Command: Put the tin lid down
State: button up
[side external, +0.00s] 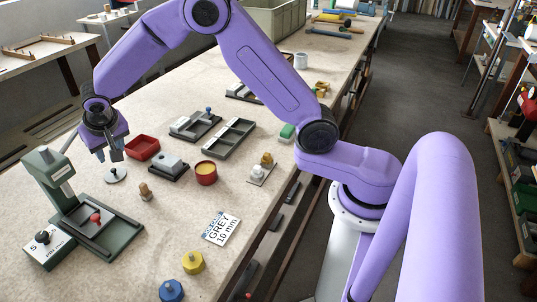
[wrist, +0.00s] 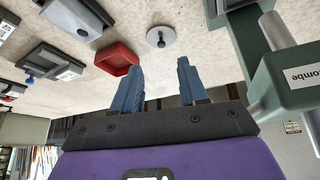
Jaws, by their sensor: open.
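The tin lid, a round grey disc with a small knob (side external: 115,175), lies flat on the bench just below my gripper (side external: 109,156). In the wrist view the lid (wrist: 160,38) sits beyond the fingertips, between their lines, with a gap to both fingers. My gripper (wrist: 160,66) is open and empty, its blue-grey fingers apart. A red round tin (side external: 206,173) with yellowish contents stands open to the right of the lid.
A green press (side external: 55,180) stands close at the left, also seen in the wrist view (wrist: 290,75). A red square tray (side external: 142,148), a grey block fixture (side external: 169,168) and a wooden peg (side external: 145,191) are near. The bench in front of the peg is clear.

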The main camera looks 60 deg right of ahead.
jog(key=s+d+r+n+g+y, duration=0.15)
jog(key=s+n, duration=0.25)
jog(key=s, duration=0.7)
jog(key=s+r+n+g, duration=0.1)
jog(key=s+r+n, duration=0.25)
jog(key=s, duration=0.65)
jog(key=s+d+n+g, duration=0.1)
jog(key=s+d+n, duration=0.3)
jog(key=s, duration=0.6)
jog(key=s+d+n+g, duration=0.1)
jog(key=s+d+n, duration=0.3)
jog(key=s, duration=0.7)
jog(key=shift+s+d+f+y, duration=0.25)
jog(key=shift+d+f+y, duration=0.15)
jog(key=shift+d+y, duration=0.1)
